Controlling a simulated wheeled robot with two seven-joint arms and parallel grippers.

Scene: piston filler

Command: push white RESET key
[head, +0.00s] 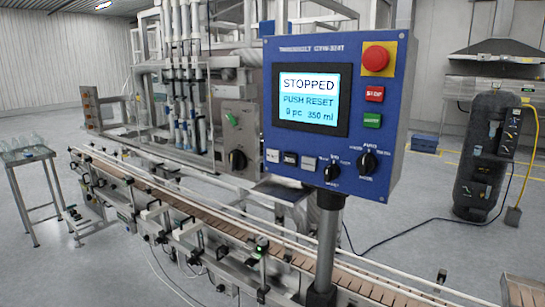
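Below the screen is a row of small keys: a white key (273,156) at the left, a black key (290,159) in the middle and a pale key (308,163) at the right. Their lettering is too small to read, so I cannot tell which is RESET. Nothing touches the keys. Neither of my grippers is in view.
The panel also has a red mushroom button (376,58), a red STOP key (374,94), a green key (372,120) and two black knobs (332,173) (367,162). A conveyor (185,205) runs below and behind it.

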